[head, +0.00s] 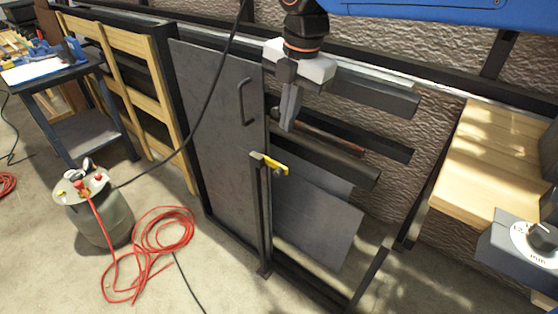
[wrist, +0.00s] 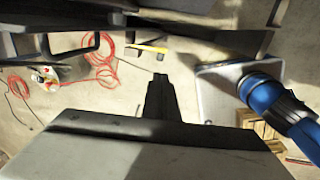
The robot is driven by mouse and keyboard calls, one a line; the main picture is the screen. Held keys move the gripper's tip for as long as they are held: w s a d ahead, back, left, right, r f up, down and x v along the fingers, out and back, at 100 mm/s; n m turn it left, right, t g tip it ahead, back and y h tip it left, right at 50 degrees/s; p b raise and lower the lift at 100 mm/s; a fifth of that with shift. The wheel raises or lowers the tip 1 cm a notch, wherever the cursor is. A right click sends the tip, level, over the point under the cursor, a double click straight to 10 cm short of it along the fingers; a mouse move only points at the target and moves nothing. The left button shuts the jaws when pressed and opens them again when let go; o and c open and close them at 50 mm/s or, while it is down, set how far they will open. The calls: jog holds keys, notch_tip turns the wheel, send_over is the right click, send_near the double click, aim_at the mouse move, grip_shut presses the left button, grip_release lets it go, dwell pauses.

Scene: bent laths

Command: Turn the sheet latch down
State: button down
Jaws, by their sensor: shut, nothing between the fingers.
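The sheet latch (head: 272,163) is a small yellow bar at the top of a short dark post, beside the right edge of a dark grey sheet panel (head: 215,130) with a black handle. The bar lies roughly level, slanting slightly down to the right in the head view. It also shows as a small yellow strip in the wrist view (wrist: 150,47). My gripper (head: 288,127) is shut and empty, pointing down, above and slightly right of the latch and apart from it. Its closed fingers show in the wrist view (wrist: 160,82).
Dark rack arms (head: 370,95) jut out right of the gripper, with loose sheets (head: 320,220) below. A wooden block (head: 490,150) stands at the right. A canister (head: 95,210) and red hose (head: 150,245) lie on the floor at left. A black cable crosses before the panel.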

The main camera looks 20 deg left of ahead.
aim_at(278, 170)
jog(key=shift+f, duration=0.1)
jog(key=f, duration=0.4)
jog(key=a+f, duration=0.1)
jog(key=f, duration=0.4)
jog(key=a+f, duration=0.1)
jog(key=f, duration=0.3)
jog(key=shift+w+f, duration=0.4)
jog(key=shift+f, duration=0.1)
